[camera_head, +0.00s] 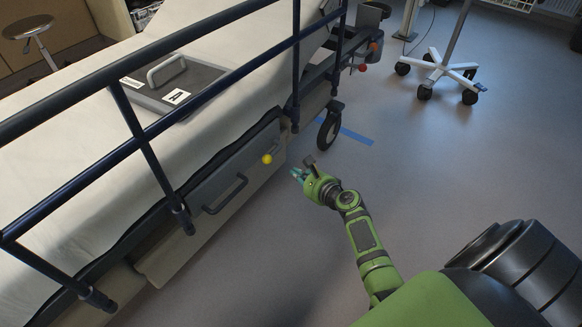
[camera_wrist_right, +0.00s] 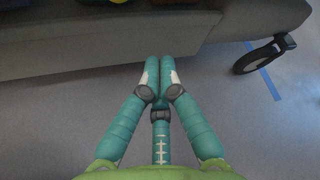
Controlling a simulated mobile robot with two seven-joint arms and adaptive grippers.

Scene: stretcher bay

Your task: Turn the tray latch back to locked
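The tray (camera_head: 228,180) is a grey drawer-like front under the stretcher's side, with a dark bar handle (camera_head: 226,196). The latch's yellow knob (camera_head: 267,158) sits at the tray's right end; a part of it shows at the top edge in the right wrist view. My right gripper (camera_head: 297,173) is a short way right of and below the knob, apart from it. In the right wrist view the two teal fingers (camera_wrist_right: 159,66) meet at their tips with nothing between them. My left gripper is not in view.
A dark side rail (camera_head: 140,130) runs along the stretcher above the tray. A caster wheel (camera_head: 328,131) stands beyond my right gripper. A flat case marked A (camera_head: 204,78) lies on the mattress. The floor at right is open up to a wheeled stand (camera_head: 440,70).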

